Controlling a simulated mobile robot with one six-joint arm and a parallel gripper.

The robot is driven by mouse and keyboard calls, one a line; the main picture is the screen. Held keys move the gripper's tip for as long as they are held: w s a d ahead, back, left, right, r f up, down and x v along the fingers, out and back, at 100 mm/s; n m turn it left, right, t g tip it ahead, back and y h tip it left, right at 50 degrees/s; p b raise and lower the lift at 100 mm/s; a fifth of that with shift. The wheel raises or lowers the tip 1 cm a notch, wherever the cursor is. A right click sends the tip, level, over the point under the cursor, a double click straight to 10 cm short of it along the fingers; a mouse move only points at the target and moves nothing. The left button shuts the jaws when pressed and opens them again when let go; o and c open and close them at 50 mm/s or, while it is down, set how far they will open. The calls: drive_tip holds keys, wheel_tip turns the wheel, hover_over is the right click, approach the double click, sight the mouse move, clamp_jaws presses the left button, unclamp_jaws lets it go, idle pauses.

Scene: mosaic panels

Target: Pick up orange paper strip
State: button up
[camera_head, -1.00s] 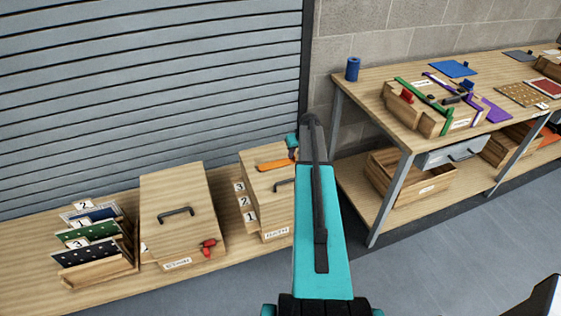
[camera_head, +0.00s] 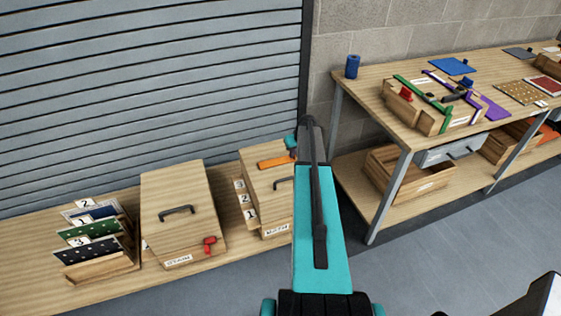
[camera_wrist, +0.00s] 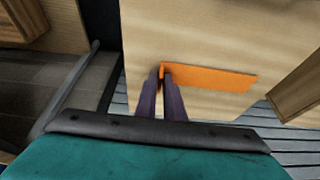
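The orange paper strip (camera_head: 273,162) is at the top of the right-hand wooden box on the low bench. In the wrist view the strip (camera_wrist: 212,78) lies along the pale wooden lid, with a small raised end at its left. My gripper (camera_head: 291,147) is at the strip's right end in the head view. In the wrist view its two dark fingers (camera_wrist: 161,74) are close together, with the strip's raised end between their tips. They look shut on it. I cannot tell whether the strip is clear of the lid.
The right-hand wooden box (camera_head: 262,190) has a dark handle. Another lidded box (camera_head: 180,215) with a red piece (camera_head: 210,245) stands left of it, beside a rack of numbered panels (camera_head: 95,240). A workbench (camera_head: 375,85) with coloured pieces stands at the right.

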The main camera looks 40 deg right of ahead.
clamp_jaws()
drive_tip(key=shift+r, duration=0.1)
drive_tip(key=shift+r, duration=0.1)
wheel_tip(320, 180, up, 10)
drive_tip(key=b, duration=0.4)
idle(0.4)
drive_tip(key=shift+f, duration=0.2)
wheel_tip(320, 180, up, 10)
drive_tip(key=p, duration=0.4)
idle(5.1)
